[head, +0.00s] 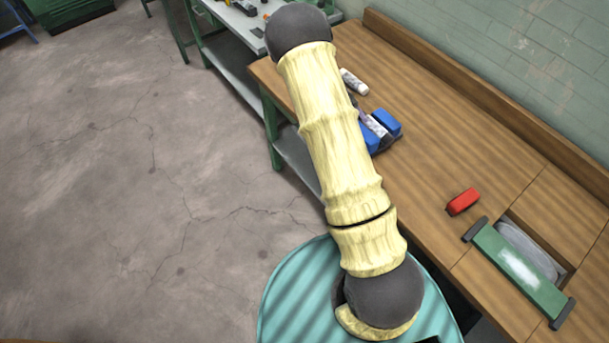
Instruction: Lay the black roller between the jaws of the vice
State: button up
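A blue vice-like object (387,122) stands on the wooden bench, just right of my arm. It shows two blue blocks with a dark base, and my arm hides its left part. A pale, purplish piece (375,126) shows between the blue blocks; I cannot tell what it is. I cannot make out the black roller in this view. My arm, in a pale yellow ribbed sleeve with dark round joints, crosses the middle of the picture. My gripper is not in view.
A white tube (354,81) lies behind the blue object. A red block (463,201) lies further right, near a green panel with dark ends (518,268) beside a recess. The wooden bench (470,130) is clear between them. A raised back edge (480,92) runs along the wall.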

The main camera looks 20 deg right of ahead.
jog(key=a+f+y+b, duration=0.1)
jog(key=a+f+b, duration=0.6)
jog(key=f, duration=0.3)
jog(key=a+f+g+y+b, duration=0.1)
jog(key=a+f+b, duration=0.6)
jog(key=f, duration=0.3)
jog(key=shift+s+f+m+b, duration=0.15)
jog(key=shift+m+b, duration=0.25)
jog(key=shift+b, duration=0.35)
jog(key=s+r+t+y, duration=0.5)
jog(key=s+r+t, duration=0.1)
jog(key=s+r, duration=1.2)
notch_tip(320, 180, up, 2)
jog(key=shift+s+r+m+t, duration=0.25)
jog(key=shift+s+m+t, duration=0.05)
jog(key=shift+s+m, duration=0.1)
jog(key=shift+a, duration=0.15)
